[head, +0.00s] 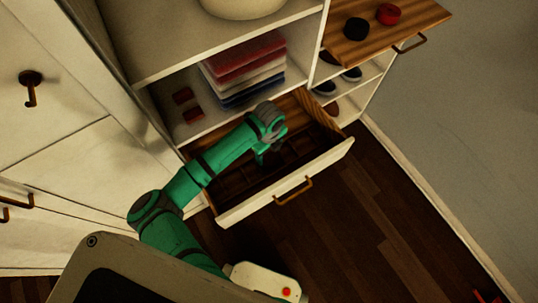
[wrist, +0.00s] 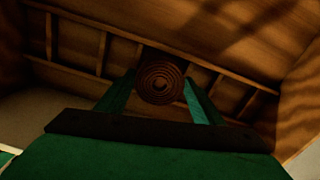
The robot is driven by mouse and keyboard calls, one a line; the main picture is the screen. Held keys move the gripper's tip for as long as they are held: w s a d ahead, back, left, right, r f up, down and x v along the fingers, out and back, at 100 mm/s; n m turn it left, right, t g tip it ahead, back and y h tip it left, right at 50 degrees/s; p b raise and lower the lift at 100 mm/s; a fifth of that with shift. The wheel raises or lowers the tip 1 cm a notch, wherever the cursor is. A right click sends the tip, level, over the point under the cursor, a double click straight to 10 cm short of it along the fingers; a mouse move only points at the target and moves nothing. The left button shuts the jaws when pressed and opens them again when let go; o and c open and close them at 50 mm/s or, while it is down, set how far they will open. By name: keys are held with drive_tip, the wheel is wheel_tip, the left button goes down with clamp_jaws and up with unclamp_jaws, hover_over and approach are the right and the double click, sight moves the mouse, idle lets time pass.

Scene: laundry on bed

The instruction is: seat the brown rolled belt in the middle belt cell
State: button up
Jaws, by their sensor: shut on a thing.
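The brown rolled belt (wrist: 160,83) shows in the wrist view as a round spiral between my two fingers. My gripper (wrist: 161,92) is shut on it. In the head view my gripper (head: 264,157) points down into the open drawer (head: 325,165), and the belt is hidden or too dark to make out. A row of wooden belt cells (wrist: 103,53) runs across the drawer in the wrist view. The belt covers the central part of that row, overlapping the cell behind it. I cannot tell whether it is above the cell or inside it.
A pull-out wooden shelf (head: 425,18) at the upper right holds a black roll (head: 355,28) and a red roll (head: 388,13). Shoes (head: 351,74) stand on a side shelf.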

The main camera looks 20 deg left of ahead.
drive_tip(key=shift+f, duration=1.15)
drive_tip(key=shift+f, duration=0.1)
drive_tip(key=o, duration=1.2)
drive_tip(key=shift+o, duration=0.2)
drive_tip(key=shift+s, duration=0.1)
